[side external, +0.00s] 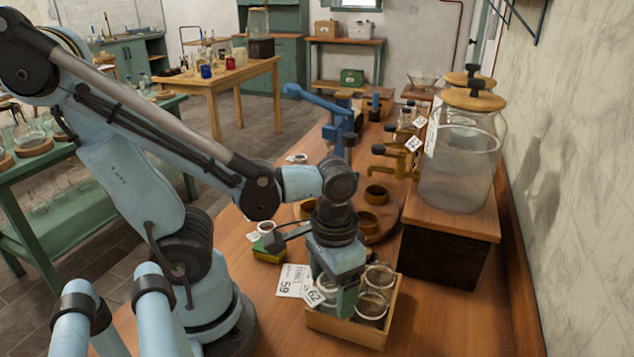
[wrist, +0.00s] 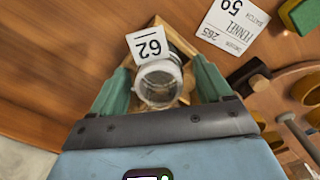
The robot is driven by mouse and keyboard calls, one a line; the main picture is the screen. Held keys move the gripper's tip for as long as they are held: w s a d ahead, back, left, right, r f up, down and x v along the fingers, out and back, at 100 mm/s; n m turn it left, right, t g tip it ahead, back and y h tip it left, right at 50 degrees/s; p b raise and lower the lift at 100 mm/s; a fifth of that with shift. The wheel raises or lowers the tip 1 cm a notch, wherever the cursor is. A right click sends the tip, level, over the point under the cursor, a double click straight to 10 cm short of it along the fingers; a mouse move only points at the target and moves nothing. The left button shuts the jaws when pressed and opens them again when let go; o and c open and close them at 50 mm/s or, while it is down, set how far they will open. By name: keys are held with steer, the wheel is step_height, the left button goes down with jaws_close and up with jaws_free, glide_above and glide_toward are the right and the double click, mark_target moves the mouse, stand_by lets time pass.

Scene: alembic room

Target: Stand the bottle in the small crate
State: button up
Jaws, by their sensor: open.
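The small crate (side external: 345,331) is a shallow wooden box at the front of the table in the side view; its pale rim (wrist: 181,38) shows in the wrist view. Several clear glass vessels stand in it. The bottle (wrist: 160,84), clear glass with a white tag reading 62 (wrist: 150,44), appears upright inside the crate. My gripper (wrist: 162,70) points down over it, with one green finger on each side. The jaws are open, and small gaps to the glass seem to show. In the side view my gripper (side external: 345,290) partly hides the bottle; its base is hidden.
A FENNEL card (side external: 292,281) lies left of the crate, with a green and yellow block (side external: 268,250) behind it. A round wooden stand (side external: 380,226) is behind the crate. A large glass jar (side external: 460,160) stands on a box (side external: 447,262) at right. Front right table is clear.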

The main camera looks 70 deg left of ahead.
step_height(320, 180, up, 12)
steer(key=w+a+f+m+t, duration=0.1)
steer(key=w+a+f+t, duration=0.2)
steer(key=w+t, duration=0.4)
steer(key=shift+w+a+f, duration=0.3)
steer(key=shift+w+a, duration=0.05)
steer(key=shift+w, duration=0.55)
stand_by(1.2)
